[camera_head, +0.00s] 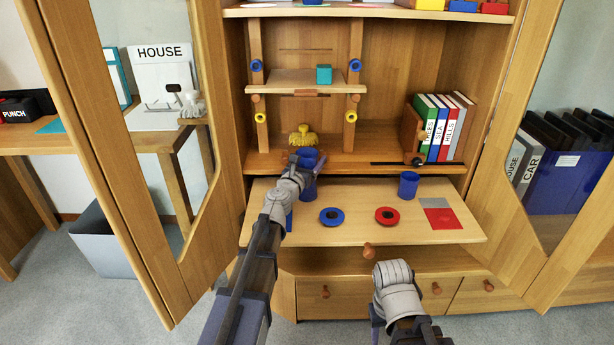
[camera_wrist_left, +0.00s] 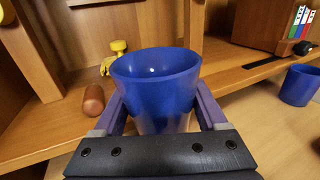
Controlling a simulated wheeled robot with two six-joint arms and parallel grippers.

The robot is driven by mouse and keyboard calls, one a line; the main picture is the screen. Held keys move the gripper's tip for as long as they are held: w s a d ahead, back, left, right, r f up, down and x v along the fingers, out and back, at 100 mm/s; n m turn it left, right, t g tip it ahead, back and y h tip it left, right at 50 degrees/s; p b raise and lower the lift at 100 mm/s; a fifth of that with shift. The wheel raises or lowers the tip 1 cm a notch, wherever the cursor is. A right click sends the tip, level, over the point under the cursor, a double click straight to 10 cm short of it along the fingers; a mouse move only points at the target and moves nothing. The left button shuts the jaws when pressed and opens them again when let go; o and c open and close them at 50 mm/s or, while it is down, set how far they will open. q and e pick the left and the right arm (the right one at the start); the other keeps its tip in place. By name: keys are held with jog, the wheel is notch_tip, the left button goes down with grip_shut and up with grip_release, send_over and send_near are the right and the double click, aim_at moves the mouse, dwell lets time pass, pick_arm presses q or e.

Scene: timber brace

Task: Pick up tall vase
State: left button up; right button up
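The tall vase (camera_head: 308,183) is a blue, open-topped vessel at the left back of the pull-out board, in front of the shelf. In the left wrist view the vase (camera_wrist_left: 158,90) fills the middle and narrows downward. My left gripper (camera_head: 297,163) is at the vase, with one purple finger on each side. The fingers lie close along its sides, but I cannot tell whether they press on it. The vase's lower part is partly hidden by the arm and gripper. My right gripper (camera_head: 392,276) is low in front of the board, away from the vase, its fingers mostly hidden.
A shorter blue cup (camera_head: 409,184) stands to the right on the board (camera_head: 345,208), with a blue ring (camera_head: 332,209) and a red ring (camera_head: 387,209). A yellow object (camera_head: 303,138) sits on the shelf behind the vase. Open glazed doors flank the cabinet. Books (camera_head: 443,128) stand at right.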

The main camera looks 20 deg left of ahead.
pick_arm(q)
grip_shut()
dwell(0.4)
